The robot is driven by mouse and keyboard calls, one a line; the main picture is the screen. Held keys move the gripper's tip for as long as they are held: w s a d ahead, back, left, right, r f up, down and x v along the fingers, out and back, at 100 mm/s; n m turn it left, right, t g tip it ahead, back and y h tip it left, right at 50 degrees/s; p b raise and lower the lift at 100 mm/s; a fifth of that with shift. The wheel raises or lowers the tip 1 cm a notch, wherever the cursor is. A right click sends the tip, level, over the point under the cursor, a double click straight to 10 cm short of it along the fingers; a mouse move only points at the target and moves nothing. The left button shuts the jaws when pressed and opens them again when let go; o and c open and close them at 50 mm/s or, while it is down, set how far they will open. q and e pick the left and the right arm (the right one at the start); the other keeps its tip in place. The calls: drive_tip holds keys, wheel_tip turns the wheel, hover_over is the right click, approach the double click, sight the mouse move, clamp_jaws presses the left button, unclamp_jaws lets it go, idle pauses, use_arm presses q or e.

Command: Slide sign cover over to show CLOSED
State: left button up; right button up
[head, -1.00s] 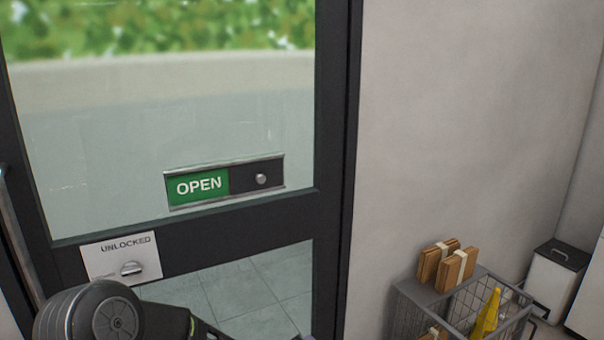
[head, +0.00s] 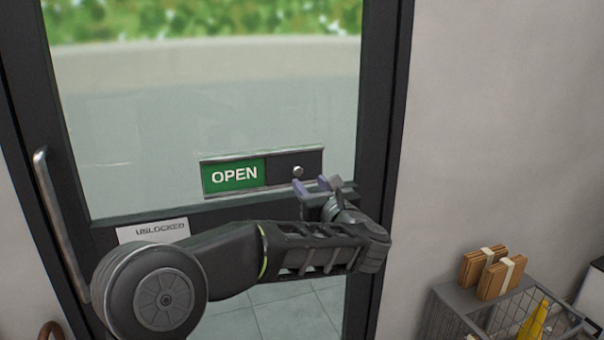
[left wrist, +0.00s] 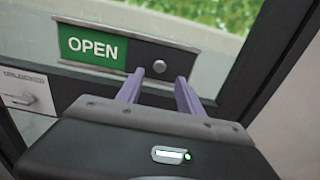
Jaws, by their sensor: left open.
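The sign (head: 234,175) on the glass door shows OPEN on green at its left half. My right gripper is not in view.
An UNLOCKED lock plate (head: 152,231) sits below the sign, partly hidden by my left arm. A vertical door handle (head: 58,220) is at the left. A wire basket (head: 500,325) and wrapped bundles (head: 482,265) stand at the lower right.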

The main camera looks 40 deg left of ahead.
sight(298, 171)
use_arm(q)
drive_tip(key=shift+a, duration=0.1)
drive_tip(key=p+x, duration=0.2)
drive_tip(key=x, duration=0.4)
drive_tip(key=shift+w+a+r+p, duration=0.1)
drive_tip(key=shift+a+p, duration=0.05)
drive_tip(key=shift+p, duration=0.2)
drive_tip(key=shift+w+a, duration=0.4)
drive_tip(key=shift+a, duration=0.15)
clamp_jaws()
idle(0.7)
